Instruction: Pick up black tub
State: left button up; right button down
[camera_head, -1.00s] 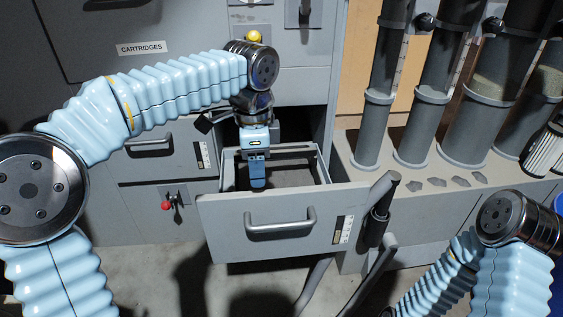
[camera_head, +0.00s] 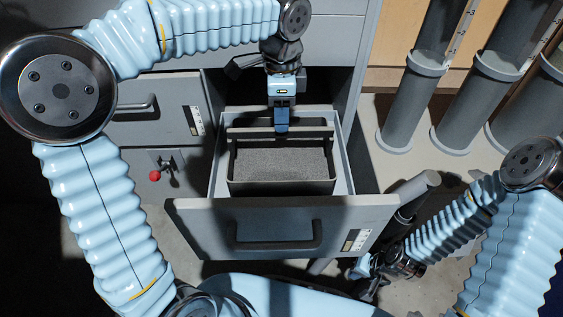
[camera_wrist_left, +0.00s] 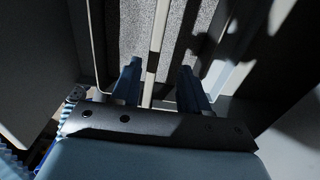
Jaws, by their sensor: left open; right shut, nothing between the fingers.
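The black tub (camera_head: 282,188) sits inside the open drawer (camera_head: 185,222), upright, with grey grainy material in it. A thin grey bar (camera_head: 245,132) runs across its back part. My left gripper (camera_head: 281,131) points down at this bar, fingers open. In the left wrist view its fingers (camera_wrist_left: 158,72) stand on either side of a pale bar, with grey grainy surface beyond; I cannot tell whether they touch it. My right gripper (camera_head: 363,270) is shut and empty, low in front of the drawer's right side and partly hidden by its arm.
Grey cabinet drawers (camera_head: 155,118) stand to the left, with a red knob (camera_head: 154,175) below. Grey upright tubes (camera_head: 408,105) stand on a ledge at the right. The drawer's handle (camera_head: 275,243) faces me.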

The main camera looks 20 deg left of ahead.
aim_at(281, 136)
pick_arm(q)
jog(key=f, duration=0.2)
jog(key=f+b, duration=0.1)
jog(key=f, duration=0.1)
jog(key=s+f, duration=0.1)
jog(key=f, duration=0.2)
jog(key=shift+b, duration=0.35)
jog(key=shift+c, duration=0.4)
grip_shut()
jog(key=shift+w+d+r, duration=0.1)
jog(key=shift+r, duration=0.05)
dwell(0.4)
